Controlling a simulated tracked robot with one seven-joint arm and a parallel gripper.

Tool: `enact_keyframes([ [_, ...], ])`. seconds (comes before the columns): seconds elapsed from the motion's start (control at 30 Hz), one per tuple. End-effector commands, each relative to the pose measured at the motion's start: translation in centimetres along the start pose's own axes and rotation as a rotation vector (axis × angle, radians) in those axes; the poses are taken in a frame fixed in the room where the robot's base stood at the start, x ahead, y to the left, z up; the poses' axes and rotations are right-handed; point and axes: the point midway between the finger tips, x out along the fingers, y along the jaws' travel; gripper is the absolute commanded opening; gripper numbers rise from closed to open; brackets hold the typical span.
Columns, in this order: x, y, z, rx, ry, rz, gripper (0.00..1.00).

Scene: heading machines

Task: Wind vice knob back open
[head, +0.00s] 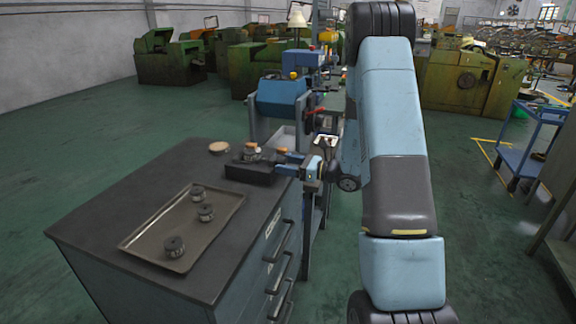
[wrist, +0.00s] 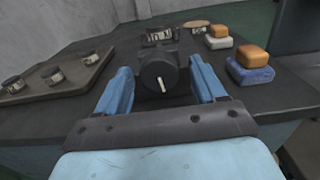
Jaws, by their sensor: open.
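The vice (head: 250,172) is a dark block on the cabinet top, near its far right edge. Its knob (wrist: 158,70) is dark and round, with a pale line on its face that stands nearly upright, slightly tilted. My gripper (wrist: 160,78) is open, with one blue finger on each side of the knob. Some space shows between each finger and the knob, and I see no clear contact. In the head view my gripper (head: 290,161) reaches in from the right at the vice, and the knob cannot be made out there.
A metal tray (head: 142,243) holding three dark cylindrical parts lies on the cabinet top (head: 110,222). A tan disc (head: 219,147) lies behind the vice. Orange-topped blocks (wrist: 253,57) stand right of the vice in the wrist view. Bare cabinet top separates tray and vice.

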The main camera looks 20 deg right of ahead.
Motion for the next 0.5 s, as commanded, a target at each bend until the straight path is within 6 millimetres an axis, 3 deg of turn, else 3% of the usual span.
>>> enact_keyframes([
  [0.07,-0.01,0.0,0.0,0.0,0.0,0.0,0.69],
  [0.5,-0.03,-0.01,0.02,0.0,0.0,0.0,0.27],
])
